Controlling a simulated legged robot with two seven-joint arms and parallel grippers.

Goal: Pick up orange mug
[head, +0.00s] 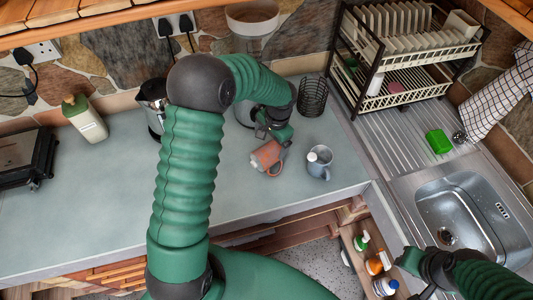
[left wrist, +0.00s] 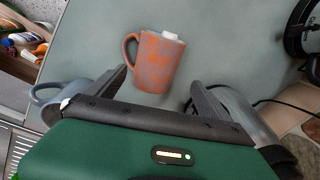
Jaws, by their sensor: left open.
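The orange mug (head: 266,158), mottled orange and grey, is on the grey-green counter, just below my left gripper (head: 274,132) in the head view. In the left wrist view the mug (left wrist: 155,65) lies ahead of and between the two fingertips of my left gripper (left wrist: 159,78), with its handle on the left and something white at its top. The left gripper is open and holds nothing. My right gripper (head: 412,262) is at the lower right, near the sink; its jaws are too unclear to read.
A blue-grey mug (head: 318,165) stands close right of the orange mug; it shows beside a finger in the left wrist view (left wrist: 62,90). A wire holder (head: 313,97) and dish rack (head: 415,55) stand behind.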

